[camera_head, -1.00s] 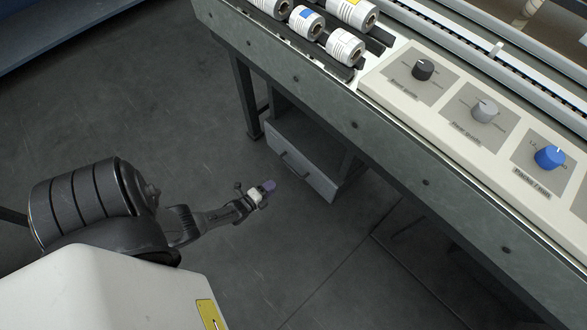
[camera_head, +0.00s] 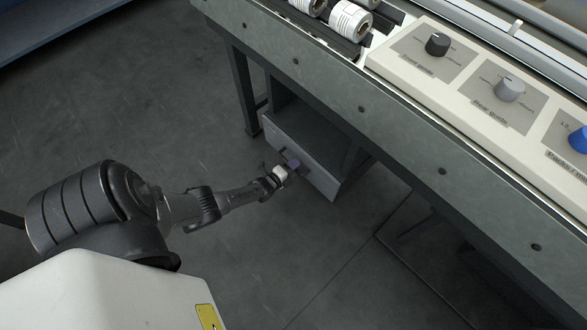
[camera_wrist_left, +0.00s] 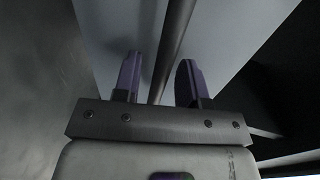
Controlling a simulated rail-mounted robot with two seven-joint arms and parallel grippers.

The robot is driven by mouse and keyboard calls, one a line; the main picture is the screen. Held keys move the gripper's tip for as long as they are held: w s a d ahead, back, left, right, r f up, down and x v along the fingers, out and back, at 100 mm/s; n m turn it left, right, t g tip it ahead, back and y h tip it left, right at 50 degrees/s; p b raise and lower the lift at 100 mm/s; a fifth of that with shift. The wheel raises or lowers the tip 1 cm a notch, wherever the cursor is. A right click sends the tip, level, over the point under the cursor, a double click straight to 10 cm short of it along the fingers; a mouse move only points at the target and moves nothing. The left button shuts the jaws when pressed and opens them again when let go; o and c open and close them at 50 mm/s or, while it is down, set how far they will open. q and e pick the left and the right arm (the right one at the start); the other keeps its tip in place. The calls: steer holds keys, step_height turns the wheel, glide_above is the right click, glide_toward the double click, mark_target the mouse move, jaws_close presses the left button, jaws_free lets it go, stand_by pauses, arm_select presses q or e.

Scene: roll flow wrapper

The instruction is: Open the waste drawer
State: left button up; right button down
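The waste drawer (camera_head: 300,157) is a grey box front low under the machine's frame, and it looks shut. My left gripper (camera_head: 294,166) is at the drawer's front, by its handle. In the left wrist view the handle (camera_wrist_left: 174,45) is a dark bar running between the two purple fingers of my left gripper (camera_wrist_left: 160,80). The fingers are apart, with a gap visible on each side of the bar. The drawer's front (camera_wrist_left: 225,30) shows pale behind them. My right gripper is in neither view.
The machine's frame edge (camera_head: 400,140) overhangs the drawer. A panel with knobs (camera_head: 437,45) and white rolls (camera_head: 350,19) are on top. A machine leg (camera_head: 243,90) stands left of the drawer. The floor (camera_head: 120,110) in front is clear.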

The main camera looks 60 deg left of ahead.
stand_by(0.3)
arm_select(q)
jaws_close()
stand_by(0.4)
